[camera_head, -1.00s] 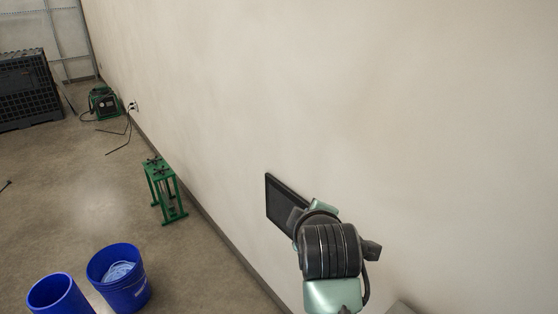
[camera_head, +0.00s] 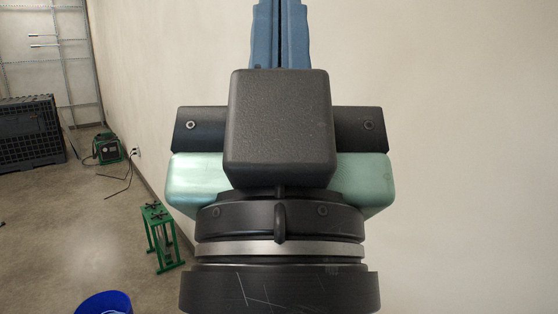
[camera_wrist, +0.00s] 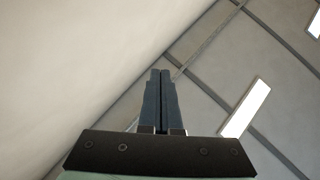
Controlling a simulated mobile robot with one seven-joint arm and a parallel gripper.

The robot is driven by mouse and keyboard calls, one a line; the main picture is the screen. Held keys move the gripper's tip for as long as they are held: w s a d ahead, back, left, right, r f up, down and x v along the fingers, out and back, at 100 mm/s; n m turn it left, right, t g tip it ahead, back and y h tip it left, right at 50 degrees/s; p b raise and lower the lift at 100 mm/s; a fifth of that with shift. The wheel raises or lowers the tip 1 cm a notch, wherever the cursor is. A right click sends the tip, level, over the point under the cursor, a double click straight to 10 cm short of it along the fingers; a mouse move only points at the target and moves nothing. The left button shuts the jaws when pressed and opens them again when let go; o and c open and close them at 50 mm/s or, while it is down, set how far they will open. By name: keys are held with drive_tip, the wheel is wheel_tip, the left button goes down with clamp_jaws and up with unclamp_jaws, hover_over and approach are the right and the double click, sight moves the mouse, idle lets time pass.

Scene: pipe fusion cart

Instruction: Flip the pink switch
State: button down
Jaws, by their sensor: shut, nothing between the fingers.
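My gripper (camera_head: 279,35) is raised close in front of the head camera and points up in that picture. Its two blue fingers lie side by side with only a thin dark line between them, shut and empty. In the wrist view my gripper (camera_wrist: 161,98) shows the same closed fingers against the wall and ceiling. No pink switch is visible in any view. My gripper and wrist hide the middle of the head view.
A plain beige wall (camera_head: 460,150) fills the right side. On the floor at left are a green stand (camera_head: 160,235), a green machine (camera_head: 107,148) with cables, a black crate (camera_head: 28,130) and a blue bucket (camera_head: 103,303). Ceiling lights (camera_wrist: 246,108) show above.

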drive_tip(key=w+d+f+m+g+h, duration=0.1)
drive_tip(key=w+f+m+g, duration=0.2)
drive_tip(key=f, duration=0.5)
drive_tip(key=w+f+g+h, duration=0.1)
drive_tip(key=w+f+g, duration=0.3)
drive_tip(key=f, duration=0.4)
drive_tip(key=w+d+f+m+g+h, duration=0.1)
drive_tip(key=w+f+m+g, duration=0.2)
drive_tip(key=f, duration=0.6)
drive_tip(key=s+d+f+m+g+h, duration=0.1)
drive_tip(key=s+f+g, duration=0.2)
drive_tip(key=f, duration=0.6)
drive_tip(key=s+d+f+m+g+h, duration=0.1)
drive_tip(key=s+f+g, duration=0.3)
drive_tip(key=f, duration=0.4)
drive_tip(key=s+d+f+m+g+h, duration=0.2)
drive_tip(key=s+d+f+g, duration=0.1)
drive_tip(key=f, duration=0.6)
drive_tip(key=shift+s+f+g+p, duration=0.35)
drive_tip(key=shift+s+g+p, duration=0.1)
drive_tip(key=shift+g, duration=0.45)
drive_tip(key=p+x, duration=0.2)
drive_tip(key=x, duration=0.7)
drive_tip(key=f, duration=0.3)
drive_tip(key=shift+w+d+f+p, duration=0.2)
drive_tip(key=shift+p, duration=0.2)
drive_tip(key=shift+f, duration=0.6)
